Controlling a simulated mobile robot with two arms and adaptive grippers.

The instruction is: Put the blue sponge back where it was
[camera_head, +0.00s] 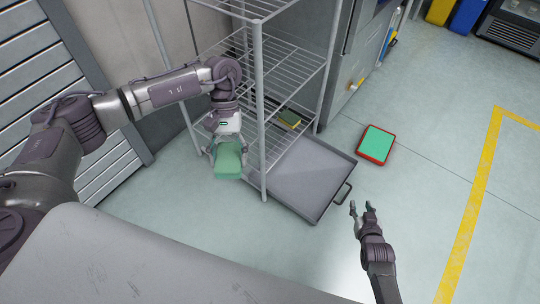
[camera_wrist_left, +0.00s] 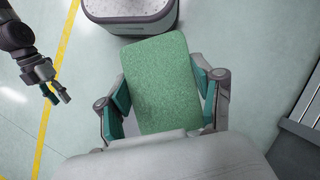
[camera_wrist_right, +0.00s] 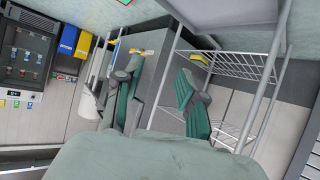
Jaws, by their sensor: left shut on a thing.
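My left gripper (camera_head: 228,154) is shut on a green sponge-like block (camera_head: 228,163), in front of the wire rack's left side. In the left wrist view the green block (camera_wrist_left: 163,85) sits tilted between both fingers and has a speckled face. No clearly blue sponge shows in any view. My right gripper (camera_head: 363,208) is open and empty, low at the right; its spread fingers also show in the right wrist view (camera_wrist_right: 160,95). A small yellow-and-green item (camera_head: 289,118) lies on a rack shelf.
The wire rack (camera_head: 262,110) has several shelves and thin posts close to my left gripper. A grey tray (camera_head: 303,180) with a handle lies at its foot. A red-edged green-topped item (camera_head: 376,144) lies on the floor. Floor at the right is clear.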

